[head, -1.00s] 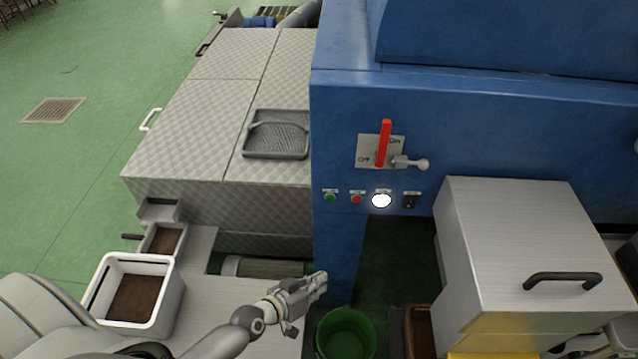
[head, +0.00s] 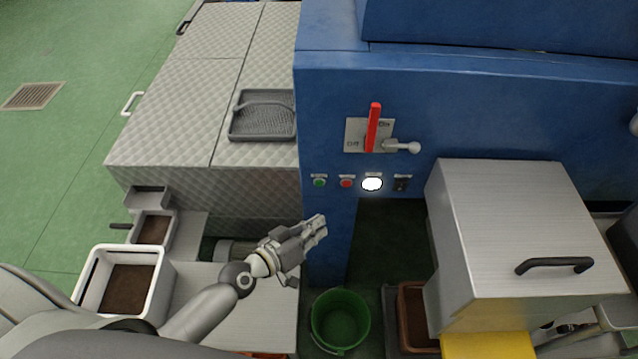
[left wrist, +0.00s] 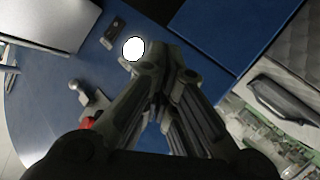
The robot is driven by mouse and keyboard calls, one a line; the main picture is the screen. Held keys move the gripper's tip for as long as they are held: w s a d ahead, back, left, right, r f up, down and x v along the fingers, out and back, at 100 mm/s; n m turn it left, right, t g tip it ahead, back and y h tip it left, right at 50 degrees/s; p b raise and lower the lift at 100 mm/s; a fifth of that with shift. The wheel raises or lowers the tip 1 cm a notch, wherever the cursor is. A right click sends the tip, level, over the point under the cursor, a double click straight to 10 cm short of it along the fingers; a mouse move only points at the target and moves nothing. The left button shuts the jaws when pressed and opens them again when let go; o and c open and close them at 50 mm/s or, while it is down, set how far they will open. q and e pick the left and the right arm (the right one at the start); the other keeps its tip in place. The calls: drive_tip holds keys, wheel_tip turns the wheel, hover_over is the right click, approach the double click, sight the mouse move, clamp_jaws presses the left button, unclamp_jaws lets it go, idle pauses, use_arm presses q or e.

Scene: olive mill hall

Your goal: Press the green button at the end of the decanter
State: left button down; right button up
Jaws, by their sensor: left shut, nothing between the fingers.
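The green button (head: 319,182) sits at the left end of a row on the blue end face of the decanter (head: 420,100). A red button (head: 346,183), a glowing white lamp (head: 372,184) and a dark switch (head: 402,184) follow to its right. My left gripper (head: 318,224) is shut and empty, below the green button in the head view and apart from it. In the left wrist view the shut fingers (left wrist: 158,75) point towards the panel beside the lit white lamp (left wrist: 133,49); the green button is hidden there. My right gripper is not in view.
A red-handled lever (head: 374,127) is above the buttons. A steel box with a black handle (head: 505,230) stands at right. A green bucket (head: 340,318) is on the floor below. A white bin (head: 160,285) stands at lower left.

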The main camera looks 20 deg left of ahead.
sight(319, 183)
use_arm(q)
drive_tip(key=w+a+b, duration=0.1)
drive_tip(key=w+a, duration=0.1)
drive_tip(key=w, duration=0.5)
drive_tip(key=shift+w, duration=0.2)
idle(0.8)
drive_tip(key=shift+a, duration=0.1)
idle(0.4)
drive_tip(key=shift+w+b, duration=0.35)
drive_tip(key=shift+w, duration=0.05)
drive_tip(key=shift+w+a, duration=0.2)
drive_tip(key=shift+w, duration=0.15)
idle(0.5)
drive_tip(key=shift+s+d, duration=0.2)
drive_tip(key=shift+s, duration=0.55)
drive_tip(key=shift+s, duration=0.1)
